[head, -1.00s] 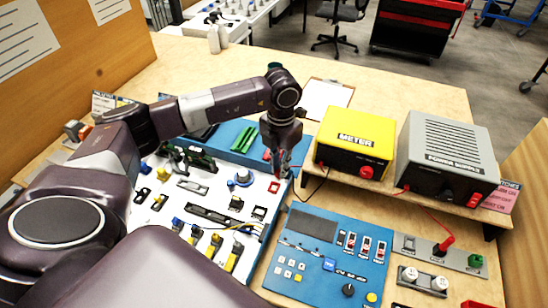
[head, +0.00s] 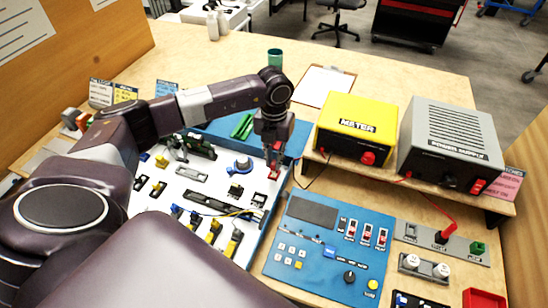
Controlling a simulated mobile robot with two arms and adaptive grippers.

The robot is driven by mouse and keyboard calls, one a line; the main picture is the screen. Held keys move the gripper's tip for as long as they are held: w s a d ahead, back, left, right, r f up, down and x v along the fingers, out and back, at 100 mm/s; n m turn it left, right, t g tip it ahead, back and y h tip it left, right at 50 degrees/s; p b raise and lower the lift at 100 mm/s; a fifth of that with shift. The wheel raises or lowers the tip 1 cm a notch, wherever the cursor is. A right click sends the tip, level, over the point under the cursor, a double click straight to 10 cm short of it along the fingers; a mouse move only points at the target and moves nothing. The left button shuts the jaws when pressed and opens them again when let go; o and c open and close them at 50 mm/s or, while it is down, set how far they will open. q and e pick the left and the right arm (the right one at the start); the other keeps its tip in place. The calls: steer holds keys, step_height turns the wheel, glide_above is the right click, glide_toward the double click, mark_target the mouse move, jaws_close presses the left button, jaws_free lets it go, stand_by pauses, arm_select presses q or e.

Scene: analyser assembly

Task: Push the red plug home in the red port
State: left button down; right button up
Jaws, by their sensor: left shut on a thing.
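My left gripper (head: 273,160) points down at the right side of the white board in the blue tray. It is shut on the red plug (head: 277,147), which is small and largely hidden by the fingers. The red port (head: 274,175) is a small red fitting on the white board, directly at the fingertips. The plug looks to be at or just above the port; how deep it sits cannot be told. My right gripper is not in view.
The blue control panel (head: 330,250) is to the front right. The yellow meter (head: 357,128) and grey power supply (head: 450,145) stand on a shelf to the right. A clipboard (head: 323,86) lies behind.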

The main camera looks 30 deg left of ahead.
arm_select(q)
steer(key=shift+f, duration=0.25)
stand_by(0.4)
steer(key=shift+f+b, duration=0.55)
steer(key=shift+f, duration=0.05)
steer(key=shift+f+b, duration=0.3)
steer(key=shift+f, duration=0.1)
stand_by(0.5)
steer(key=c, duration=1.5)
jaws_free()
steer(key=shift+c, duration=0.2)
steer(key=shift+r, duration=0.15)
steer(key=shift+r+p, duration=2.45)
steer(key=shift+r, duration=1)
